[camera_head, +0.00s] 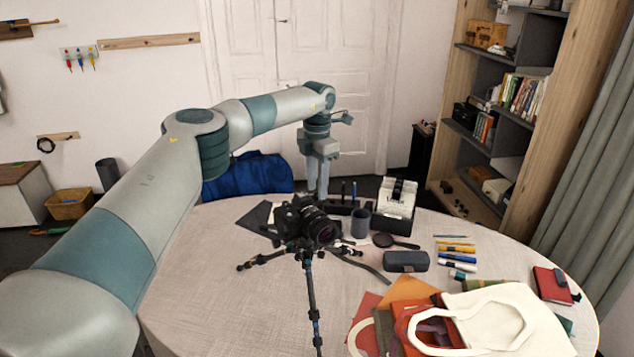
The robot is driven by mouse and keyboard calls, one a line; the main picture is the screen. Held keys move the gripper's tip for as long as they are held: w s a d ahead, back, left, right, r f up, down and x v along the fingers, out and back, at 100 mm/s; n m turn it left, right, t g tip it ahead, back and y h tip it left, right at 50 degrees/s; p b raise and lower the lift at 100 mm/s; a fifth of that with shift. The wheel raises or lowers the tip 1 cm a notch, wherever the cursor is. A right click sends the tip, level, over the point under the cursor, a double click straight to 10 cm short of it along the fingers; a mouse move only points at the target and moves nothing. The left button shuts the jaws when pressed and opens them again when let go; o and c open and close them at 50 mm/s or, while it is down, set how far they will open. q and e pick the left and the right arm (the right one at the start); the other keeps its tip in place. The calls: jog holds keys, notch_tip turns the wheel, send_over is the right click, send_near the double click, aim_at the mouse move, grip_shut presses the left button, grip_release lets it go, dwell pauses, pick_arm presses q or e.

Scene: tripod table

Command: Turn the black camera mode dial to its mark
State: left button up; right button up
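The black camera (307,222) sits on a black tripod (311,295) on the round table, its lens facing right and toward me. The mode dial and its mark are too small to make out on the camera's top. My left gripper (318,191) points down just behind the camera's top, its two fingers close together. The lower ends of the fingers come near the camera's upper edge in the picture, and I cannot tell whether they touch it. I see nothing clearly between the fingers. My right gripper is not in view.
The round table (220,290) is clear at front left. A grey cup (360,223), a white card box (394,210), a dark case (406,261) and several markers (457,250) lie right of the camera. A cream tote bag (500,325) covers the front right.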

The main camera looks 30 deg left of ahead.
pick_arm(q)
jog(key=shift+f, duration=0.45)
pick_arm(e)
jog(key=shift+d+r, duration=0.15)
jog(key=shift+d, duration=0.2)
pick_arm(q)
grip_shut()
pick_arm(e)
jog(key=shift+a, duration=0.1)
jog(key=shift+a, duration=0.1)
